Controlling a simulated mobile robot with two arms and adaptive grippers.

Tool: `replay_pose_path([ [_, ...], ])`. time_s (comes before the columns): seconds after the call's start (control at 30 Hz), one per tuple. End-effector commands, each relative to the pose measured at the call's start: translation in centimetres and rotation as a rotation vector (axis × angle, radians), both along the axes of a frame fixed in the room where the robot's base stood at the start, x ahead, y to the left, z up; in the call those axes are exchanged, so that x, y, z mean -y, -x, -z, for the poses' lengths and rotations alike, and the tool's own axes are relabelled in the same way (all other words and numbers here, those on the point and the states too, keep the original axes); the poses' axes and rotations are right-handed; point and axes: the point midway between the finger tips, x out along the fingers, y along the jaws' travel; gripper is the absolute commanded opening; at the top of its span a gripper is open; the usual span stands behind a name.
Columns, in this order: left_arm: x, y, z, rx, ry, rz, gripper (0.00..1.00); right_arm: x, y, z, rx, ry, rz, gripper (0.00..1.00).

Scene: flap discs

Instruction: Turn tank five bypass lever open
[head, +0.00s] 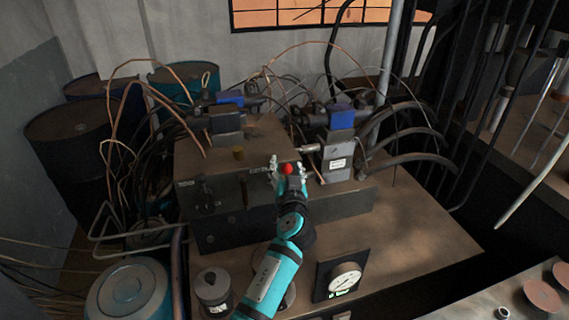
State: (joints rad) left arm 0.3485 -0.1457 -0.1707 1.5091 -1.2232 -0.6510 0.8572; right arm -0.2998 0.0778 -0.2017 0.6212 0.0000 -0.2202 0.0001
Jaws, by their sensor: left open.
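A lever with a red ball knob (287,169) stands at the front of a brown metal manifold block (225,158). My left gripper (287,168) is at the red knob, with one finger on each side of it. The gripper is open; I cannot tell whether a finger touches the knob. The lever's shaft is hidden behind my teal arm, so its angle cannot be told. A label beside the knob is partly covered and too small to read. My right gripper is not in view.
A black valve fitting (205,196) sits on the block's left front. Blue-topped valves (341,118) with hoses stand behind. A round gauge (344,279) and a dark cylinder (213,288) are nearer me. Drums (72,135) stand at left. The brown tank top (420,245) is clear at right.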

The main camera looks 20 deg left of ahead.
Motion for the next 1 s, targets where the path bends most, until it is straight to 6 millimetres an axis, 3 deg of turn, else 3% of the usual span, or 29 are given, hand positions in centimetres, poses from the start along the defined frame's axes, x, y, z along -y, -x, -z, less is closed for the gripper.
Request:
replay_pose_path([
  [0.2,0.01,0.01,0.04,-0.001,0.000,0.000,0.50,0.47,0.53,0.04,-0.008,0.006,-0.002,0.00],
  [0.6,-0.03,0.00,0.02,0.000,0.000,0.000,0.00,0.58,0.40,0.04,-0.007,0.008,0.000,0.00],
  [1.0,0.01,-0.14,0.04,-0.003,-0.005,0.001,0.00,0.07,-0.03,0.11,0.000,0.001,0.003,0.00],
])
